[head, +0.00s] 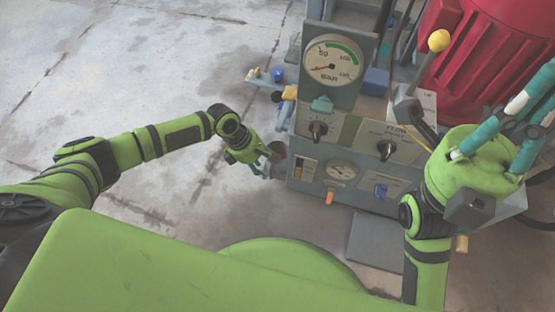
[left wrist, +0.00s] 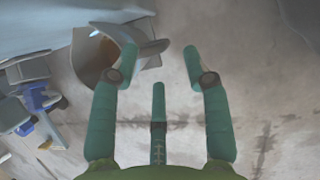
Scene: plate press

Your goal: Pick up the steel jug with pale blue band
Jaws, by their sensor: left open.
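A grey metal vessel (left wrist: 88,62), which looks like the steel jug, shows at the upper left of the left wrist view with its brownish open mouth. I cannot make out a pale blue band. In the head view the vessel (head: 279,150) is small and partly hidden by my left gripper (head: 268,160), beside the panel's left edge.
A grey control panel (head: 352,128) with gauges and knobs stands in front of me. A yellow-topped lever (head: 439,41) rises at its right, before a red machine (head: 492,55). Small blue and yellow parts (head: 277,75) stick out at its left. Concrete floor (head: 120,75) is clear at left.

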